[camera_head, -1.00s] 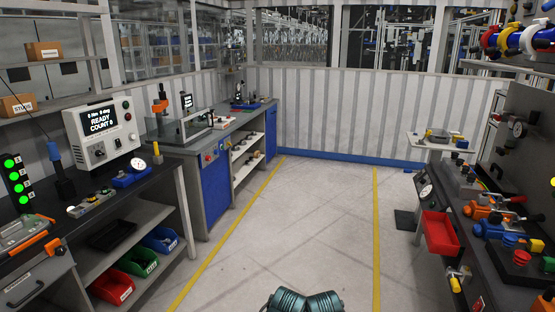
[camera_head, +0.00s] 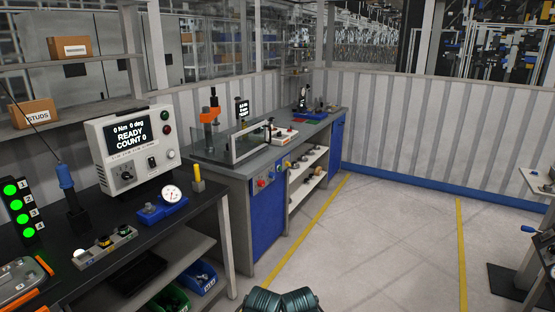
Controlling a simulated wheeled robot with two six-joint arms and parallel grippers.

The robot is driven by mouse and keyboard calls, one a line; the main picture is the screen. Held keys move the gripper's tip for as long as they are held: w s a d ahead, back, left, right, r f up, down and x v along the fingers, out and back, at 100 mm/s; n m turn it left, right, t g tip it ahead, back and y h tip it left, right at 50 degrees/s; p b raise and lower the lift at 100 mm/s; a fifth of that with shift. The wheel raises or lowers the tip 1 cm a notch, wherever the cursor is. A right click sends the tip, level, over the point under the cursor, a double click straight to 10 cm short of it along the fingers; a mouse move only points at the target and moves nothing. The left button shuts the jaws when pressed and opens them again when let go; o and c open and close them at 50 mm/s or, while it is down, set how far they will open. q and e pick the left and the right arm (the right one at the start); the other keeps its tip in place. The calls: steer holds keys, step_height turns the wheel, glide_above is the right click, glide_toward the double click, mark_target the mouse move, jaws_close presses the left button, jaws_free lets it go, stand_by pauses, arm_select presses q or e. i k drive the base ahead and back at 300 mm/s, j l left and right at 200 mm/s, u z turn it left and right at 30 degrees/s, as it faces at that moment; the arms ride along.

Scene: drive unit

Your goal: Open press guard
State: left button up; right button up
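Neither of my grippers shows in view. Only ribbed teal parts, apparently of my own arms, show at the bottom middle, well short of the bench.
The near left black bench (camera_head: 185,216) holds a controller reading READY (camera_head: 131,145), a dial gauge (camera_head: 171,197) and a green-lit light stack (camera_head: 18,208). The middle bench's blue cabinet (camera_head: 267,223) borders the aisle. Open floor (camera_head: 372,240) lies to the right between yellow lines.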

mark_target(265, 123)
steer(key=i, duration=2.05)
steer(key=i+z, duration=0.2)
steer(key=i, duration=0.25)
steer(key=i+j+z, duration=0.2)
steer(key=i, duration=0.25)
steer(key=i+j+z, duration=0.2)
steer(key=i, duration=0.25)
steer(key=i+j+z, duration=0.2)
steer(key=i, duration=0.25)
